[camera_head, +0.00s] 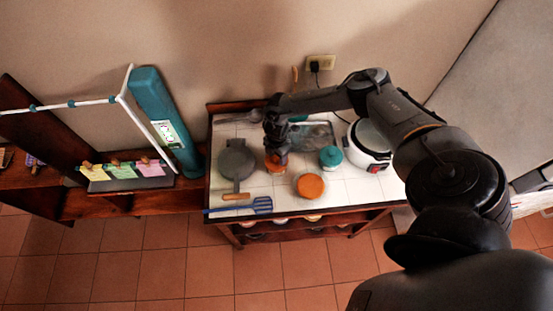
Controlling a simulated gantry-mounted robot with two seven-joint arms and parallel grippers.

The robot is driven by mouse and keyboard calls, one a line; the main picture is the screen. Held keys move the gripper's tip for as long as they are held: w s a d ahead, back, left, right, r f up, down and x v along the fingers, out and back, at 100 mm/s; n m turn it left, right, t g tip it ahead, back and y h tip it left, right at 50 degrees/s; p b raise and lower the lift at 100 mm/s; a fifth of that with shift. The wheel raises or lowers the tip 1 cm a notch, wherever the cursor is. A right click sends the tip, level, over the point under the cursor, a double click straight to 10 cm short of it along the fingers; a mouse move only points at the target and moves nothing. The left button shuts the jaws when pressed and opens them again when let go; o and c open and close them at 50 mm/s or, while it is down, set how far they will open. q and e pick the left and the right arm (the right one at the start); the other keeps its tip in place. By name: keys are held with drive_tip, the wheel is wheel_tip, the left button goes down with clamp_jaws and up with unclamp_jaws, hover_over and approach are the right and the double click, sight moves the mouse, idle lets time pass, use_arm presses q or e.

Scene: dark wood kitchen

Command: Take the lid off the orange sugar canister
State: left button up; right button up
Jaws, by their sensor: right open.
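My right arm comes in from the right and reaches over the tiled counter. My right gripper (278,151) points down at a small orange canister (272,167), which it partly hides. The jaws are open; I cannot tell whether they are around the canister's lid or just above it. A second orange round thing (310,187) sits in front and to the right, seen from above; I cannot tell whether it is a lidded canister or a loose lid. No label shows which one holds sugar. My left gripper is out of view.
A teal-lidded jar (330,157) and a white rice cooker (367,148) stand to the right. A grey pan (237,162) and a blue slotted spatula (250,206) lie at left. A metal tray (312,134) lies behind. The counter's front right is clear.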

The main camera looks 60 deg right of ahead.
drive_tip(key=shift+c, duration=0.3)
drive_tip(key=c, duration=1.1)
drive_tip(key=shift+o, duration=0.2)
